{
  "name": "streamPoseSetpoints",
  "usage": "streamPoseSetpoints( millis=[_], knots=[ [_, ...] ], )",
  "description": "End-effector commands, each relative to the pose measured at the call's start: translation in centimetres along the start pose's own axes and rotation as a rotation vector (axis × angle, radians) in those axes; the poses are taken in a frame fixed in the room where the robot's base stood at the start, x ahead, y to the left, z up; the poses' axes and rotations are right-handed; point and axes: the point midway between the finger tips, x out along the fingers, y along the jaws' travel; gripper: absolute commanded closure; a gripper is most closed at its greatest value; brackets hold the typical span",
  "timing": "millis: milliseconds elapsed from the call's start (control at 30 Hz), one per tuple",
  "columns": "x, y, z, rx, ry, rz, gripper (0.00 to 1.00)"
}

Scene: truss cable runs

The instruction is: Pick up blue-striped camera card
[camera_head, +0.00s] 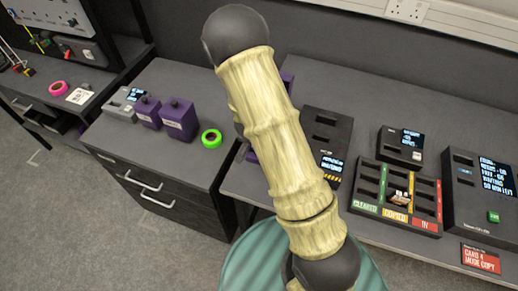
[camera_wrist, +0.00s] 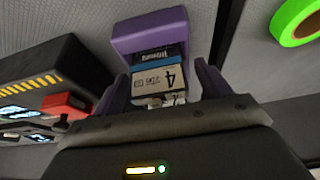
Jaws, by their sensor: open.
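In the wrist view a card (camera_wrist: 158,78) with a blue band at its top and a pale label reading 4 is in front of a purple block (camera_wrist: 150,32). Whether it is seated in the block I cannot tell. My gripper (camera_wrist: 161,68) is open, its two purple fingers on either side of the card's near end. I see no clear contact between fingers and card. In the head view my arm hides the card and the fingertips; purple parts (camera_head: 288,80) show beside the arm.
A black box with yellow stripes (camera_wrist: 40,82) and a red piece is left in the wrist view. A green tape roll (camera_head: 211,138) and purple boxes (camera_head: 180,118) stand left of my arm. A sorting tray (camera_head: 368,209) with coloured lanes and a display unit (camera_head: 462,200) are right.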

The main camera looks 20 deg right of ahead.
Motion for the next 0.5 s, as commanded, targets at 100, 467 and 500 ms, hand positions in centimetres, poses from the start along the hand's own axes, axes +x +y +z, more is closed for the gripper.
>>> streamPoseSetpoints(
  millis=[100,467,500],
  knots=[
    [-0.02,0.01,0.0,0.0,0.0,0.0,0.24],
    [-0.03,0.0,-0.01,0.0,0.0,0.0,0.72],
    [-0.03,0.0,-0.01,0.0,0.0,0.0,0.73]
  ],
)
